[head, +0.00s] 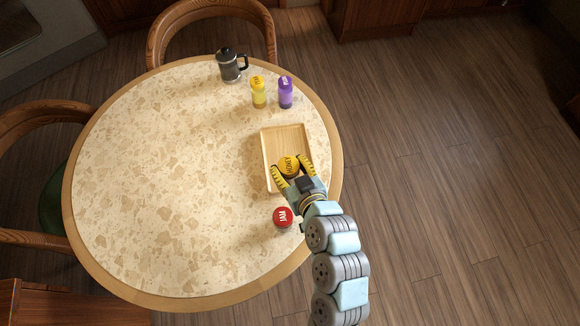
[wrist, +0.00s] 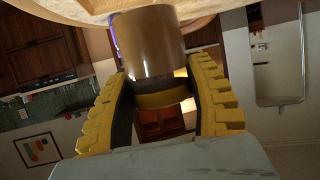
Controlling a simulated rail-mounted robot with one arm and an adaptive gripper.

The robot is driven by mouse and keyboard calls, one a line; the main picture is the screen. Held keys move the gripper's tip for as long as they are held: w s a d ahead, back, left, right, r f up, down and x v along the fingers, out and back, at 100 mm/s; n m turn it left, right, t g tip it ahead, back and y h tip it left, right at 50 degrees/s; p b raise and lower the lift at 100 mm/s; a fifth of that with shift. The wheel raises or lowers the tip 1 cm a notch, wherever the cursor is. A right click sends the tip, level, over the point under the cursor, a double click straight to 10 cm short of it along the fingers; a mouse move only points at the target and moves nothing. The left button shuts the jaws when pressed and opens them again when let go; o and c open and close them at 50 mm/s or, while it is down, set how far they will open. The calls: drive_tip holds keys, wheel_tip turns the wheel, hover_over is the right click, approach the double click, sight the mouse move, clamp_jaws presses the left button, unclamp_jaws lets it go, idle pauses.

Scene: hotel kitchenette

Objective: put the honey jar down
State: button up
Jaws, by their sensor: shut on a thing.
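The honey jar (head: 289,166) has a yellow lid marked HONEY and shows within the outline of the wooden tray (head: 283,132) in the head view. My gripper (head: 288,164) is shut on it, with a yellow finger on either side. In the wrist view the brown jar body (wrist: 150,45) and its yellow lid (wrist: 162,98) sit between the fingers of my gripper (wrist: 160,78). That view is upside down, so the jar is about upright. I cannot tell whether its base touches the tray.
A red-lidded jam jar (head: 283,217) stands just below the tray. A yellow bottle (head: 258,92), a purple bottle (head: 285,92) and a dark press pot (head: 229,66) stand toward the back. The left and middle of the round table (head: 160,180) are clear.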

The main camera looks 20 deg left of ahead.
drive_tip(key=w+f, duration=0.2)
drive_tip(key=w+a+f+b, duration=0.1)
drive_tip(key=w+f, duration=0.1)
drive_tip(key=w+a+f+b, duration=0.1)
drive_tip(key=f, duration=0.1)
drive_tip(key=shift+w+a+f, duration=0.15)
drive_tip(key=shift+w+f, duration=0.1)
drive_tip(key=shift+w, duration=0.15)
drive_tip(key=shift+f+b, duration=0.6)
drive_tip(key=shift+f, duration=0.85)
drive_tip(key=shift+f, duration=0.1)
drive_tip(key=o, duration=1.2)
